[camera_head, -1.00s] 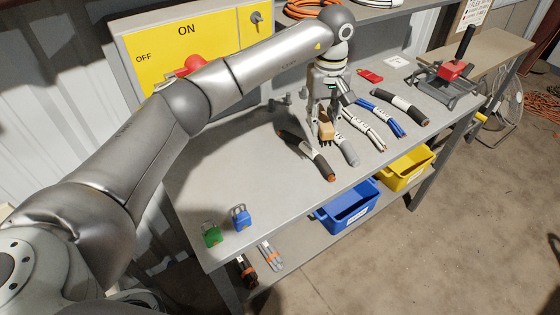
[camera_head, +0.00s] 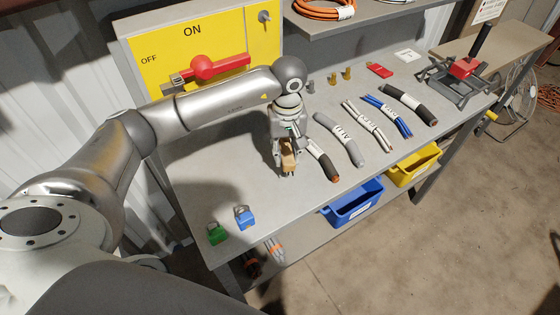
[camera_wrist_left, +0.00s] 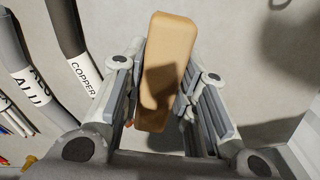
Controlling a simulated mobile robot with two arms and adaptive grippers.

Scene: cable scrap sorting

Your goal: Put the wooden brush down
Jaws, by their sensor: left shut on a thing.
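The wooden brush (camera_head: 289,152) is a tan block between the fingers of my left gripper (camera_head: 284,168). In the left wrist view the brush (camera_wrist_left: 166,70) stands between the two finger pads of the left gripper (camera_wrist_left: 162,95), with its flat wooden side to the camera. My left gripper is shut on it, pointing down over the grey workbench (camera_head: 215,180). I cannot tell whether the brush touches the bench top. My right gripper is not in view.
A black cable (camera_head: 321,160) lies just right of the gripper, then a grey cable (camera_head: 341,138) and more bundles. Green (camera_head: 217,234) and blue (camera_head: 244,217) padlocks stand at the front left. The bench between padlocks and gripper is clear. Blue (camera_head: 352,203) and yellow (camera_head: 415,167) bins hang at the front edge.

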